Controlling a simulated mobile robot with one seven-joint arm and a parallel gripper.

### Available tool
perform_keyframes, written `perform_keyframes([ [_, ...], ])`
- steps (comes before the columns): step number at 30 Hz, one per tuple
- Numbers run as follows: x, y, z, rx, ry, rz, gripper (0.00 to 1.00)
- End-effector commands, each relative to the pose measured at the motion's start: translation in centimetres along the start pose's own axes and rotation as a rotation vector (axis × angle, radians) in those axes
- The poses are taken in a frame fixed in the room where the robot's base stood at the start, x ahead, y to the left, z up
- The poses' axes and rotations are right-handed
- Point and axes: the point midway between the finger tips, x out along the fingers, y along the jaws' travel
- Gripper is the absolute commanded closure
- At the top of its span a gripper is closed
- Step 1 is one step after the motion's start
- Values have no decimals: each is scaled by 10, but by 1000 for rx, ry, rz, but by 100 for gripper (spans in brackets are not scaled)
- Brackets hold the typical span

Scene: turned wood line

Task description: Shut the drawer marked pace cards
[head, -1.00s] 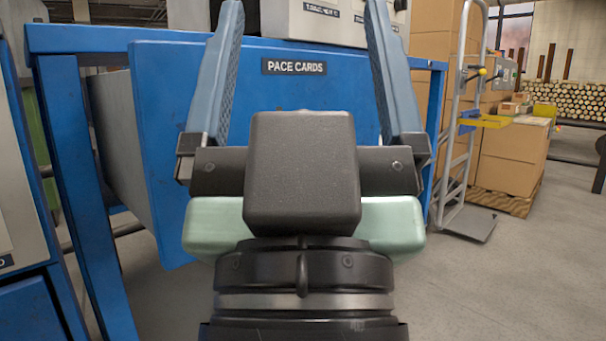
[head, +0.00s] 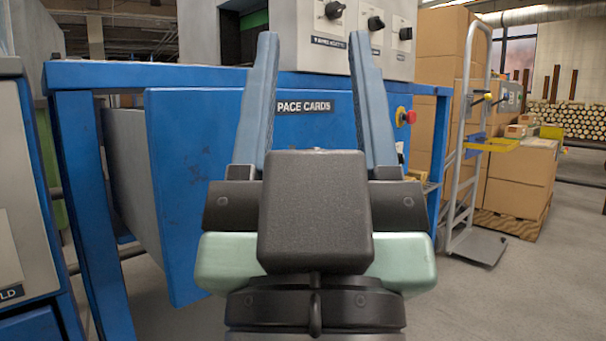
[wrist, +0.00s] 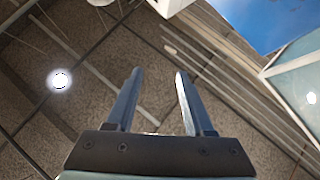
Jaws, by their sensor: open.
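The drawer marked pace cards (head: 215,180) has a blue front with a dark label reading PACE CARDS (head: 303,107). It stands pulled out of the blue frame, and its grey side wall (head: 128,170) shows at the left. My gripper (head: 313,38) is in front of the drawer in the head view, fingers pointing up and apart, with nothing between them. It hides much of the drawer front's right part. I cannot tell whether it touches the front. In the wrist view my gripper (wrist: 158,74) is also open and empty; the drawer cannot be made out there for sure.
A grey control box (head: 335,40) with black knobs sits on the blue frame (head: 75,72). A red button (head: 409,117) is at the frame's right. A grey cabinet (head: 20,180) stands close at the left. A hand truck (head: 470,150) and cardboard boxes (head: 525,180) stand right, with clear floor before them.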

Motion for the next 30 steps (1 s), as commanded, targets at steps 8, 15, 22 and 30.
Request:
perform_keyframes([
  [8, 73, 1, -69, 4, 0, 0, 99],
  [15, 127, 2, -118, 9, -4, -1, 100],
  [22, 179, 4, -152, 49, -45, -6, 100],
  [30, 228, 20, -98, 341, -348, 3, 100],
])
